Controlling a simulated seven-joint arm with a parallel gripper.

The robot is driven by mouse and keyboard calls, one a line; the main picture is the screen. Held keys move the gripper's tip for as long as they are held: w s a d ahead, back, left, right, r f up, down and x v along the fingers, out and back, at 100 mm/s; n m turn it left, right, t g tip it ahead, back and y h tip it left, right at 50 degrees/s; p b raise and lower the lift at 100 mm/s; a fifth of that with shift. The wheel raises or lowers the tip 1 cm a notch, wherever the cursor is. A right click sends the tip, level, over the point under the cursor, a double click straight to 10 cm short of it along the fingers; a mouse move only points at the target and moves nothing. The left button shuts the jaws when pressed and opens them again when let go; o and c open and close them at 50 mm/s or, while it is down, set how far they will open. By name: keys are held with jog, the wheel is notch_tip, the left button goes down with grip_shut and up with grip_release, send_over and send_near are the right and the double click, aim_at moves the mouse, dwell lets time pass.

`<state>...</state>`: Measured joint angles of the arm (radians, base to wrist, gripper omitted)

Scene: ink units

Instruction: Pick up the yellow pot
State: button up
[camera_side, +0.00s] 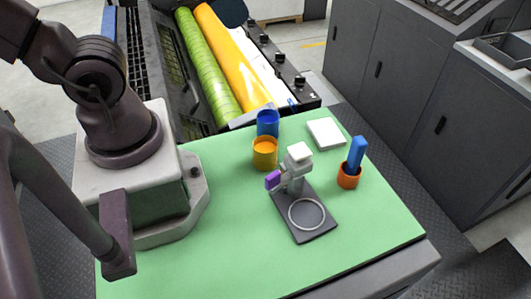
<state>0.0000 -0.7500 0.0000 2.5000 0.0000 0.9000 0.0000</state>
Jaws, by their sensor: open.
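The yellow pot (265,160) stands upright on the green mat, a short round pot with orange-yellow inside its open top. A blue pot (268,124) stands directly behind it, overlapped by it in this view. My gripper (118,235) shows only in part at the lower left, close to the camera. One blocky mauve finger is seen, and the rest is cut off by the frame. The gripper is open, with nothing seen in it, and is well to the left of the yellow pot in the picture.
A small stand with a white head, purple part and ring on a dark base (314,231) is right of the yellow pot. An orange pot (347,181) holds a blue block (356,155). A white slab (326,133) lies behind. The green mat's (220,250) front left is clear.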

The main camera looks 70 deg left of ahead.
jog(key=o, duration=0.5)
jog(key=n+g, duration=0.4)
send_over(255, 144)
jog(key=s+a, duration=0.3)
jog(key=s, duration=0.1)
notch_tip(255, 144, down, 8)
jog(key=s+a+f+n+t+h, duration=0.1)
jog(key=f+n+h, duration=0.2)
jog(key=f+n, duration=0.4)
jog(key=s+f+n+t+h, duration=0.1)
jog(key=f+n+t+h, duration=0.1)
jog(key=f+n+h, duration=0.2)
jog(key=s+a+f+n+t+h, duration=0.1)
jog(key=f+n+h, duration=0.3)
jog(key=f+n, duration=0.5)
jog(key=shift+s+a+f+n+t, duration=0.35)
jog(key=shift+s+n+t, duration=0.25)
jog(key=shift+t, duration=0.1)
jog(key=shift+w+a+f+n+t+y, duration=0.25)
jog(key=shift+w+a+n+t+y, duration=0.15)
jog(key=shift+w+a+n+t, duration=0.45)
jog(key=shift+w+d, duration=0.15)
jog(key=shift+w, duration=0.25)
jog(key=shift+m, duration=0.25)
jog(key=x, duration=1.2)
jog(key=shift+w+d, duration=0.2)
jog(key=shift+w, duration=0.05)
